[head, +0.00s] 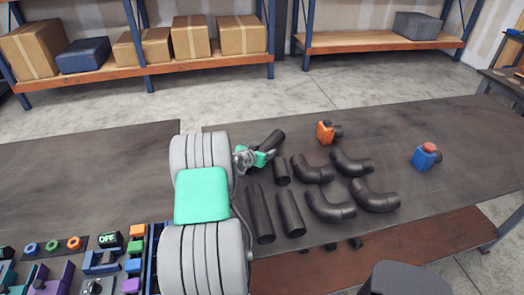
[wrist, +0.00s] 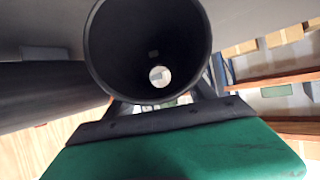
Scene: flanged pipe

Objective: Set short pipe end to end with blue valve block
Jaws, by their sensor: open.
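The blue valve block (head: 424,159), with a red cap on top and a dark round port at its right, stands on the table at the right. My gripper (head: 262,153) is open over the table, left of the loose pipes. A dark pipe (head: 272,139) shows tilted just beyond it, its near part hidden by the gripper. In the wrist view a dark pipe (wrist: 97,50) faces me end-on, its open bore close to my fingers; I cannot tell whether they touch it. Another short dark pipe (head: 282,171) lies right of the gripper.
Two longer pipes (head: 291,214) and several elbows (head: 375,196) lie near my arm. An orange valve block (head: 325,132) stands behind them. Colored parts (head: 137,231) crowd the lower left. The table is clear around the blue block.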

